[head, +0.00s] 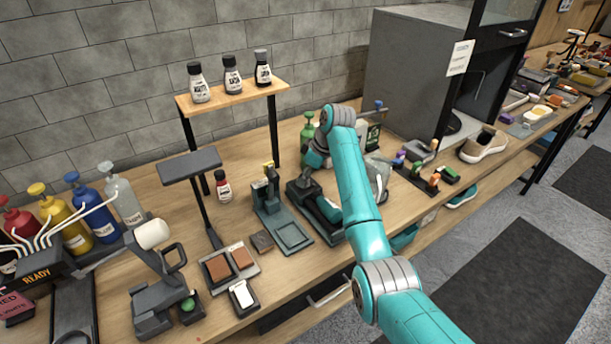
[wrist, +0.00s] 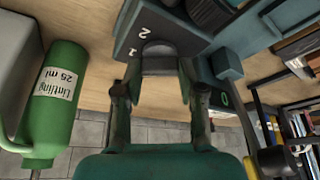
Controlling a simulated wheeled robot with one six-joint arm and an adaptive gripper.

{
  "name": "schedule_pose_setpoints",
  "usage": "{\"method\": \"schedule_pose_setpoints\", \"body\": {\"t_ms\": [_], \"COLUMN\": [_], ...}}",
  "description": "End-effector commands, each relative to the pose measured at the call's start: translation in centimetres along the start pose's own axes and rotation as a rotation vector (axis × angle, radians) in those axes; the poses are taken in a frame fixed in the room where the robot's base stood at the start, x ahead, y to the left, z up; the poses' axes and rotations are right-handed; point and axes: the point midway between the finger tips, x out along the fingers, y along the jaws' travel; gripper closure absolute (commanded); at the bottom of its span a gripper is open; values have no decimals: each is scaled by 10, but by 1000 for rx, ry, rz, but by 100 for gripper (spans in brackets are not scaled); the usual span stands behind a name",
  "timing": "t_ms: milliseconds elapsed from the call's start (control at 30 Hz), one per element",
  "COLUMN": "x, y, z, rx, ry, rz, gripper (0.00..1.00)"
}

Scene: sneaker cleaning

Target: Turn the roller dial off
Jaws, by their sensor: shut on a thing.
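The roller dial (wrist: 160,49) is a dark grey knob on a dark box (wrist: 135,27) with the white numbers 1 and 2 beside it in the wrist view. My gripper (wrist: 160,68) has its two dark fingers on either side of the knob and is shut on it. The fingers partly cover the knob, and I cannot tell which mark it points to. In the head view, my teal arm reaches down to a dark machine (head: 325,208) on the bench and hides much of it. The dial is not clearly visible there.
A green bottle (wrist: 50,100) labelled 25 ml stands close to my gripper; its top shows in the head view (head: 308,130). A dark stand with a green-grey plate (head: 292,236) is left of the machine. A wooden shelf (head: 232,98) holds three small bottles.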

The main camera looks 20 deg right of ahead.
Motion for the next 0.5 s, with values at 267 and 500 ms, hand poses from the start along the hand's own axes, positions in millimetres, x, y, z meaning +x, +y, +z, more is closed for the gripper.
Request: {"method": "schedule_pose_setpoints", "body": {"t_ms": [267,500], "x": [-1,-1], "y": [2,3], "z": [0,-1], "rx": [-180,-391], "ry": [-1,0], "rz": [-75,-163], "gripper": [95,95]}}
